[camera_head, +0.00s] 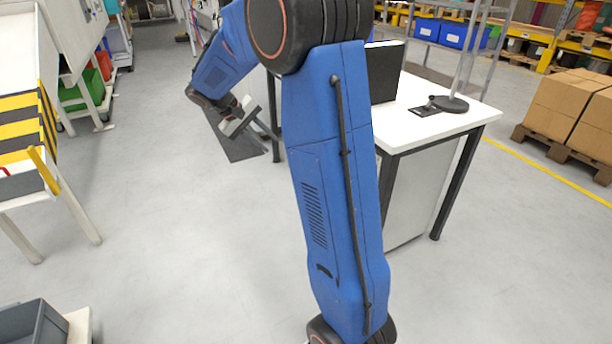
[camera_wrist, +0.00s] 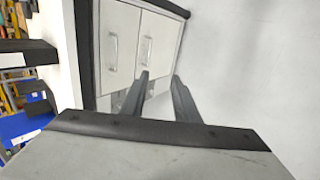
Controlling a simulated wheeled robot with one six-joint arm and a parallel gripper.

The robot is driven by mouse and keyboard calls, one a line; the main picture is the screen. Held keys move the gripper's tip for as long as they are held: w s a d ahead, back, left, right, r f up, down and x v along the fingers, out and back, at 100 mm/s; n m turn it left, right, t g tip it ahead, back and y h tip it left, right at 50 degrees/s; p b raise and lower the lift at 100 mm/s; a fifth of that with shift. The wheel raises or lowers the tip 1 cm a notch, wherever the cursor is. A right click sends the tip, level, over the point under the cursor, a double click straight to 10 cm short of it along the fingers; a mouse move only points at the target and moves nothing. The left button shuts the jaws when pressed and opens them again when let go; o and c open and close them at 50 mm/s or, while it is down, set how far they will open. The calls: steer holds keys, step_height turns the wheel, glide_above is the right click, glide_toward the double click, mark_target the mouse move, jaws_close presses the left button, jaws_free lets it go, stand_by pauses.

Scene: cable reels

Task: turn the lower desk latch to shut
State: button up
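The desk (camera_head: 430,122) has a white top and black legs, and a pale cabinet (camera_head: 412,195) under it. In the wrist view the cabinet is turned sideways and shows two pale fronts, each with a slim grey handle or latch: the one nearer the desk top (camera_wrist: 113,51) and the lower one (camera_wrist: 146,50). The exact turn of the lower one is too small to tell. My gripper (camera_wrist: 161,76) has its two dark fingers apart with nothing between them, and the tips point toward the lower front. In the head view my gripper (camera_head: 264,130) is left of the desk; my arm hides the fronts.
A black panel (camera_head: 385,70) and a stand with a round base (camera_head: 450,104) are on the desk. A striped workbench (camera_head: 25,125) is at left, and a grey bin (camera_head: 35,325) at lower left. Boxes on a pallet (camera_head: 575,110) are at right. The floor between is clear.

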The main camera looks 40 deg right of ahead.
steer(key=w+d+f+g+h, duration=0.1)
steer(key=w+d+f+h, duration=0.2)
steer(key=w+d+f, duration=0.45)
steer(key=w+d+f+g+h, duration=0.15)
steer(key=w+d+f, duration=0.35)
steer(key=w+f, duration=0.55)
steer(key=w+d+f+h, duration=0.2)
steer(key=w+d+f, duration=0.1)
steer(key=f, duration=0.6)
steer(key=w+d+f+h, duration=0.2)
steer(key=w+f, duration=0.1)
steer(key=f, duration=0.6)
steer(key=w+d+f+h, duration=0.2)
steer(key=d+f, duration=0.1)
steer(key=f, duration=0.5)
steer(key=x, duration=1.7)
steer(key=shift+w+f, duration=0.2)
steer(key=shift+f, duration=0.2)
steer(key=shift+t, duration=0.25)
jaws_close()
